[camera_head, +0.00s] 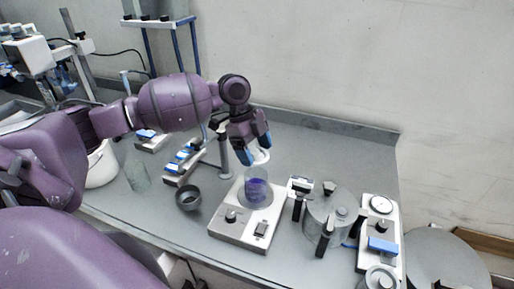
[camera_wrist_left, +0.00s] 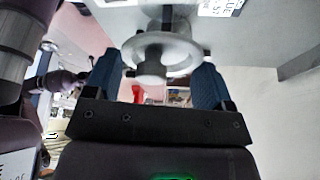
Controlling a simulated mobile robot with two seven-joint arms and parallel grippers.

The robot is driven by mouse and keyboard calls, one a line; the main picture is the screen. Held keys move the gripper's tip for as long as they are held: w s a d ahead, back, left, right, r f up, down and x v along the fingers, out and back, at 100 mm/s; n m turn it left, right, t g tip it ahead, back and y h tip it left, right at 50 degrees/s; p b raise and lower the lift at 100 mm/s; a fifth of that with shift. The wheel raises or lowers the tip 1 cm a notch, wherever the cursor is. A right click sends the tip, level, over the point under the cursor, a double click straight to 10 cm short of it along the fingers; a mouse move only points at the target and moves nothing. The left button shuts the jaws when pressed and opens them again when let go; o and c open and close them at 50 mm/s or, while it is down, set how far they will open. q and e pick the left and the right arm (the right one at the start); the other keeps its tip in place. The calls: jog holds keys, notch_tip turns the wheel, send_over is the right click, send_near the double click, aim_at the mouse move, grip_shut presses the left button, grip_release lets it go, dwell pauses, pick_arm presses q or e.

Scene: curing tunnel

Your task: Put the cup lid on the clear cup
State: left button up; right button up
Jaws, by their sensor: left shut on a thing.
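The clear cup (camera_head: 256,187) holds something purple and stands upright on the white hotplate (camera_head: 228,232) near the middle of the table. My left gripper (camera_head: 255,149) points down above the cup, with its blue fingers shut on the white cup lid (camera_head: 262,157). The lid appears to be a little above the cup's rim and slightly to the right of its middle; the exact gap is hard to judge. In the left wrist view the lid (camera_wrist_left: 180,58) shows as a pale round disc with a knob between the two blue fingers. My right gripper is in no view.
A dark small bowl (camera_head: 188,198) sits left of the hotplate. A metal pot (camera_head: 330,218) with black handles stands to its right, with a white scale-like device (camera_head: 381,205) beyond. A blue-and-white rack (camera_head: 184,163) and a post stand behind left. The back right tabletop is clear.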

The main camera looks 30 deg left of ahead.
pick_arm(q)
jog(key=shift+f+b, duration=0.75)
jog(key=shift+f, duration=0.2)
jog(key=shift+w+f+b, duration=0.1)
jog(key=shift+f+b, duration=0.35)
jog(key=shift+b, duration=0.1)
jog(key=shift+f+b, duration=0.55)
jog(key=shift+f, duration=0.9)
